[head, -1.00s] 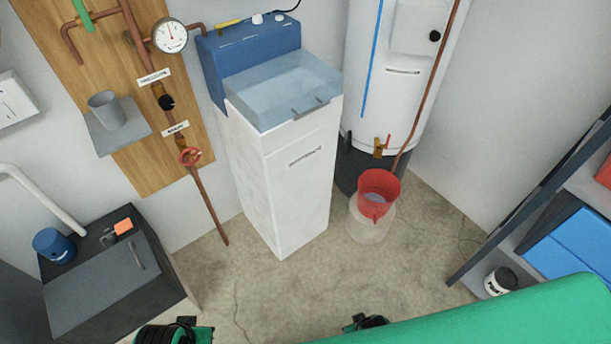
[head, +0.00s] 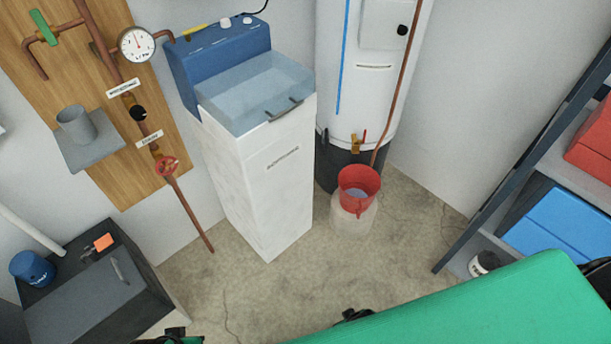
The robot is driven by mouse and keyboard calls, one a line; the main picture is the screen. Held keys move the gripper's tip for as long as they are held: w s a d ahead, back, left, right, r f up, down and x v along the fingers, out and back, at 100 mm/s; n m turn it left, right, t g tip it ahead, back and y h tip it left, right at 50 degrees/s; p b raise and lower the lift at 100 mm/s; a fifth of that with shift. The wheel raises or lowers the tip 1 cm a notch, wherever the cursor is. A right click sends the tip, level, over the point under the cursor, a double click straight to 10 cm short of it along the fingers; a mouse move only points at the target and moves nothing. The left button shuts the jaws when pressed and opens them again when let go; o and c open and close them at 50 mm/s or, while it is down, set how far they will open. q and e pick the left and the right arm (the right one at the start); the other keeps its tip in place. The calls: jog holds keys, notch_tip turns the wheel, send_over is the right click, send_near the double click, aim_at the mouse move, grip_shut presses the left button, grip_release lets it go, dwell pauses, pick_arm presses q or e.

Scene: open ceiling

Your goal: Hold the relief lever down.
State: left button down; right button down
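No part is clearly marked as the relief lever. A small red lever stands on the brass valve (head: 355,145) low on the front of the white tank (head: 350,80). A green lever (head: 43,28) is on the copper pipe at the top left, and a yellow lever (head: 195,32) is on the pipe at the blue-topped cabinet. A red funnel (head: 358,181) sits in a clear container (head: 354,217) on the floor below the brass valve. No gripper fingers are visible; only dark parts show at the bottom edge, apart from all these levers.
A white cabinet (head: 270,190) with a clear lid stands left of the tank. A pressure gauge (head: 137,44) and red handwheel (head: 167,166) are on the pipework. A dark shelf rack (head: 470,220) stands at right.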

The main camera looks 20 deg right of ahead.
jog(key=shift+f+b, duration=0.3)
jog(key=shift+f, duration=2.55)
dwell(5.2)
